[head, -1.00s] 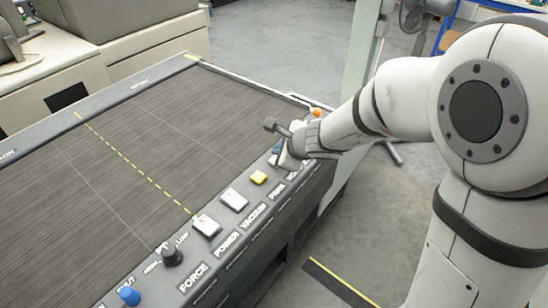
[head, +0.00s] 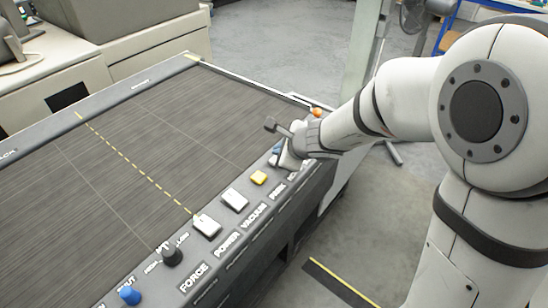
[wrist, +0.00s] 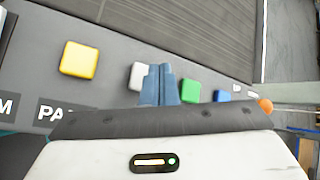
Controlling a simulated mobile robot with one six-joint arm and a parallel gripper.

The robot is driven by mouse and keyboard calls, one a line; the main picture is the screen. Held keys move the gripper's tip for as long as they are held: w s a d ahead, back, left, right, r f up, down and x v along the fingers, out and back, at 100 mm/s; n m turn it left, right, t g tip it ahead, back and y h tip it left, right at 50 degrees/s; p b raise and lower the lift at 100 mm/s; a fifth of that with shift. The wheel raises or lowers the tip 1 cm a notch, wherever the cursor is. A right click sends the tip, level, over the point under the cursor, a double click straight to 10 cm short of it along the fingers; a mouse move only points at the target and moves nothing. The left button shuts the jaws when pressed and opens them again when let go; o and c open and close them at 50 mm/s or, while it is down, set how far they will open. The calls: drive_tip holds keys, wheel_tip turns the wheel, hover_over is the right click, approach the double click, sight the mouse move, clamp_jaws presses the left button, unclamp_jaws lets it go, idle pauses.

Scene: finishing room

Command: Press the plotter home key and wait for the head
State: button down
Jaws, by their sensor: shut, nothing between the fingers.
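The plotter (head: 150,135) has a flat dark bed with a dashed yellow line and a row of keys along its front edge. My gripper (head: 286,158) is at the far end of that row, its fingers partly hidden by the wrist. In the wrist view my gripper (wrist: 160,70) is shut and empty. Its tips overlap the right side of a white key (wrist: 136,74); contact cannot be told. A yellow key (wrist: 80,60) is to the left, a green key (wrist: 190,91) to the right. The home label is not readable. I cannot make out the plotter head.
A blue key (wrist: 222,96) and an orange knob (wrist: 265,105) sit further right. Nearer in the head view are white keys (head: 207,226), a black knob (head: 172,254) and a blue knob (head: 130,295). Cabinets (head: 155,50) stand behind; floor (head: 400,190) is clear at right.

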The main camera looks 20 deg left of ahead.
drive_tip(key=shift+f, duration=0.15)
drive_tip(key=shift+s+f+b, duration=0.15)
drive_tip(key=shift+f+b, duration=0.15)
drive_tip(key=shift+b, duration=0.35)
drive_tip(key=shift+f+b, duration=0.55)
drive_tip(key=shift+b, duration=0.05)
idle(0.7)
drive_tip(key=shift+r, duration=0.1)
drive_tip(key=shift+r+p, duration=0.85)
drive_tip(key=shift+r, duration=0.05)
drive_tip(key=shift+r, duration=0.1)
